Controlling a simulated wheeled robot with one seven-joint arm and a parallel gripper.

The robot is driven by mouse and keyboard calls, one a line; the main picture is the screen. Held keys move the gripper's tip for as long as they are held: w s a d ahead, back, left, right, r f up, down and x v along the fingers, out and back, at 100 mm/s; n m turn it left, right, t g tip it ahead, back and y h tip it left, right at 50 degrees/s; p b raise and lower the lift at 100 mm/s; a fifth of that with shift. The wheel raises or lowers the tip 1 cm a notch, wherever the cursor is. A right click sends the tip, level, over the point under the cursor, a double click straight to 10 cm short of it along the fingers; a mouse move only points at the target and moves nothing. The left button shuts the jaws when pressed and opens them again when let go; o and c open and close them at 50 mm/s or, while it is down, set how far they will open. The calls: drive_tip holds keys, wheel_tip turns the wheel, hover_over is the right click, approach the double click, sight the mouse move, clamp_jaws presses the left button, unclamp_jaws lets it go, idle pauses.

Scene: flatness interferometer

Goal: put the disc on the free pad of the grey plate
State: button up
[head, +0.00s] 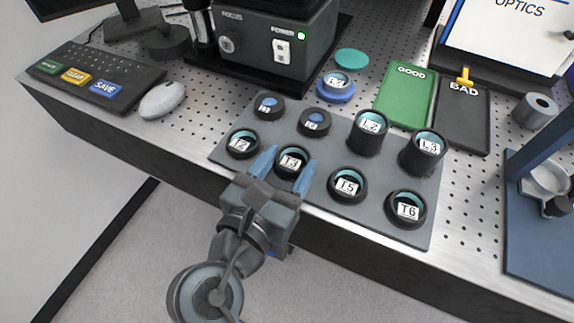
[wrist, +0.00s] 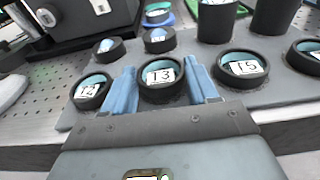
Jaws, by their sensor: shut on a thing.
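A dark-rimmed disc labelled T3 (head: 292,162) with teal glass sits between my two blue fingers at the front edge of the grey plate (head: 225,156). My gripper (head: 290,166) is shut on this disc; in the wrist view the fingers (wrist: 161,88) flank the T3 disc (wrist: 162,73) on both sides. The T3 disc is between disc T2 (head: 242,144) and disc T5 (head: 347,186). I cannot tell whether it rests on the plate or is just above it. No bare pad shows on the plate; one may be hidden under the T3 disc.
On the plate also stand disc T6 (head: 406,209), tall pieces L2 (head: 369,132) and L3 (head: 422,152), and two small dark pieces (head: 268,106) (head: 314,122). Behind it are a blue-based piece (head: 336,88), a green GOOD tray (head: 406,95) and a dark BAD tray (head: 462,115).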

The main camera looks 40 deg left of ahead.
drive_tip(key=shift+f, duration=0.2)
drive_tip(key=o, duration=1.1)
drive_tip(key=v, duration=1.2)
drive_tip(key=shift+d, duration=0.1)
